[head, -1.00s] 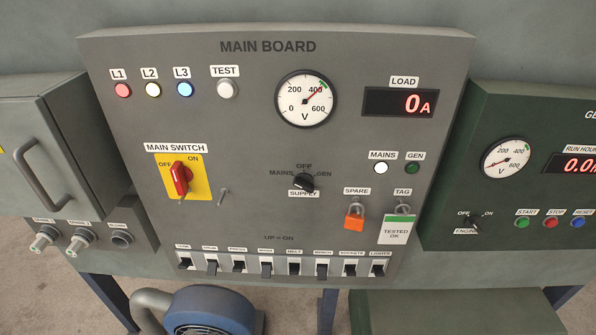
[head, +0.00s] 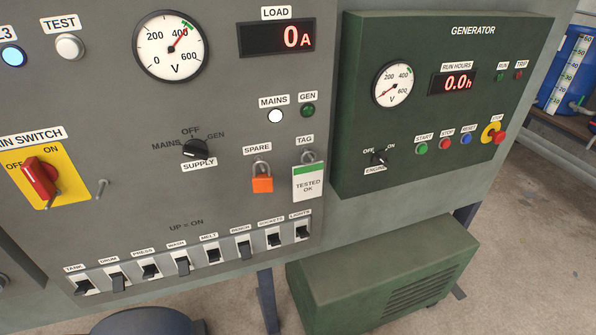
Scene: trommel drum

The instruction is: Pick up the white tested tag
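The white tested tag (head: 308,187) has a green band along its top and reads "TESTED OK". It hangs at the lower right of the grey main board (head: 222,110), below the label "TAG", from a small metal hook or ring (head: 308,157). Neither of my grippers shows in the head view.
An orange padlock (head: 262,184) hangs left of the tag under "SPARE". A row of breaker switches (head: 213,256) runs below. The green generator panel (head: 440,130) stands out close to the right of the tag. A green box (head: 375,262) stands below it.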

